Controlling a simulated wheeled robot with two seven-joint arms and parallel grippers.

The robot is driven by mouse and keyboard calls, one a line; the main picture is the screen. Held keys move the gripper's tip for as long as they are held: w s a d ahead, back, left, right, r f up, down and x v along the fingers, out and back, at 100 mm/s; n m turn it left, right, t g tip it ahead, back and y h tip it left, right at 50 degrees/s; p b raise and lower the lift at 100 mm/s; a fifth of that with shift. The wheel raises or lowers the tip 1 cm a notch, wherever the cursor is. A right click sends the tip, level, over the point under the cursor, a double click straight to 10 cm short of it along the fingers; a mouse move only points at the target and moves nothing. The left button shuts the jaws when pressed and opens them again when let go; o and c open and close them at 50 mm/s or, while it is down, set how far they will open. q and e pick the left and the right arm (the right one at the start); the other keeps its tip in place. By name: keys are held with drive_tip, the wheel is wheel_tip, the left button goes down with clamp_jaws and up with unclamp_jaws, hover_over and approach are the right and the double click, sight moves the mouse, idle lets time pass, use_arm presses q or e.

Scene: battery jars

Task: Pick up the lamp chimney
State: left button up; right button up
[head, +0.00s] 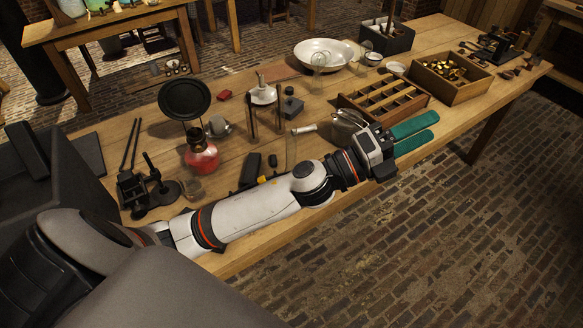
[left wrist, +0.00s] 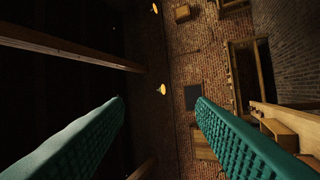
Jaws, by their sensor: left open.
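A clear glass piece (head: 319,60), which looks like the lamp chimney, stands upright at the front edge of the white bowl on the far part of the bench. Its outline is faint and I cannot be sure what it is. My left gripper (head: 427,128) is above the front edge of the bench, apart from the glass and nearer to me. Its two green fingers are spread and empty. In the left wrist view, the fingers (left wrist: 160,110) stand wide apart with only the far room between them. My right gripper is in neither view.
A divided wooden tray (head: 385,99) and a wooden box (head: 450,80) of small brass parts lie beyond my left gripper. The white bowl (head: 324,53) and a grey caddy (head: 386,37) stand farther back. A red vessel (head: 201,156) and black stands crowd the left.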

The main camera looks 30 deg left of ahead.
use_arm(q)
drive_tip(key=s+d+m+g+h, duration=0.3)
drive_tip(key=d+m+g+h, duration=0.2)
drive_tip(key=m+g, duration=0.8)
drive_tip(key=m+g+y, duration=0.4)
drive_tip(key=m+y, duration=0.9)
drive_tip(key=y, duration=0.7)
hover_over(287, 128)
wheel_tip(287, 128, down, 6)
drive_tip(key=shift+f, duration=0.25)
wheel_tip(287, 128, down, 6)
drive_tip(key=shift+f+p, duration=0.1)
drive_tip(key=shift+p, duration=0.85)
drive_tip(key=f, duration=0.1)
drive_tip(key=f+p, duration=0.1)
drive_tip(key=f, duration=0.1)
drive_tip(key=f+p, duration=0.1)
drive_tip(key=shift+w+d+f, duration=0.25)
drive_tip(key=shift+f, duration=0.55)
drive_tip(key=c, duration=1.1)
drive_tip(key=shift+r, duration=0.1)
